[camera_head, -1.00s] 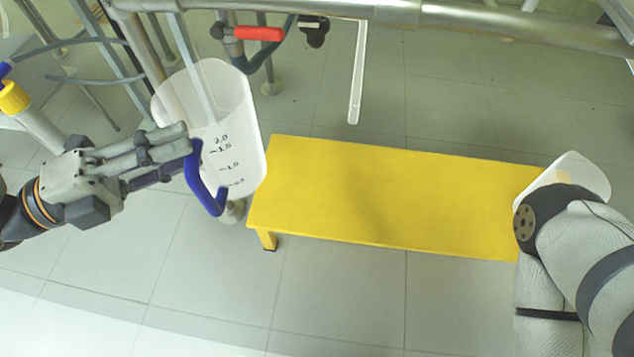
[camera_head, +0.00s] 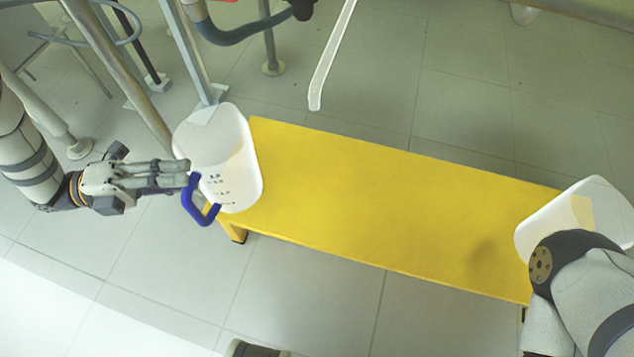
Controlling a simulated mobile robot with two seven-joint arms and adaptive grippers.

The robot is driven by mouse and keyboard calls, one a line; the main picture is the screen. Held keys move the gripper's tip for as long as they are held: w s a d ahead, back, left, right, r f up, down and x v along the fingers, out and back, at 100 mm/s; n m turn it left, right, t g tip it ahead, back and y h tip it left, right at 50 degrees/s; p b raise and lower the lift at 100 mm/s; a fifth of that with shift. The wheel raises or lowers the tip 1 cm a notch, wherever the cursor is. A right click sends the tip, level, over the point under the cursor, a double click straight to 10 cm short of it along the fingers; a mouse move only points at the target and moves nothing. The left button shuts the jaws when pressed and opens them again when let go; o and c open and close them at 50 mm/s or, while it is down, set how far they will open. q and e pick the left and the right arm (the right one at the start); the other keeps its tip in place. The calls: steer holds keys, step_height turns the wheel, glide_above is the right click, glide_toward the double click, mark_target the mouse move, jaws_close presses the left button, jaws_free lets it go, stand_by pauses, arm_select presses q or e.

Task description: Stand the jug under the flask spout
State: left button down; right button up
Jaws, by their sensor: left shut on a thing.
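The white jug (camera_head: 236,181) with dark volume marks and a blue handle (camera_head: 190,203) is at the left end of the yellow bench (camera_head: 370,205). It looks upright and overlaps the bench's left end; I cannot tell whether its base touches the top. My left gripper (camera_head: 182,176) is shut on the blue handle from the left. My right arm (camera_head: 585,285) comes in at the lower right, and its gripper is hidden. I cannot make out the flask spout for sure.
A second white container (camera_head: 580,215) is at the bench's right end, partly behind my right arm. Metal frame posts (camera_head: 190,50) and a dark hose (camera_head: 240,32) stand behind the jug. A pale bar (camera_head: 330,55) hangs above the bench's back edge. The bench's middle is clear.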

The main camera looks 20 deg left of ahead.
arm_select(q)
steer(key=f+b+x, duration=0.2)
steer(key=x, duration=0.6)
steer(key=f+b+x, duration=0.1)
steer(key=b+x, duration=0.1)
steer(key=x, duration=0.7)
steer(key=shift+d+f+b, duration=0.25)
steer(key=shift+f+b, duration=0.1)
steer(key=c, duration=1.3)
jaws_free()
steer(key=shift+w, duration=0.15)
arm_select(e)
steer(key=s+f, duration=0.1)
steer(key=s+f+g, duration=0.1)
steer(key=f, duration=0.1)
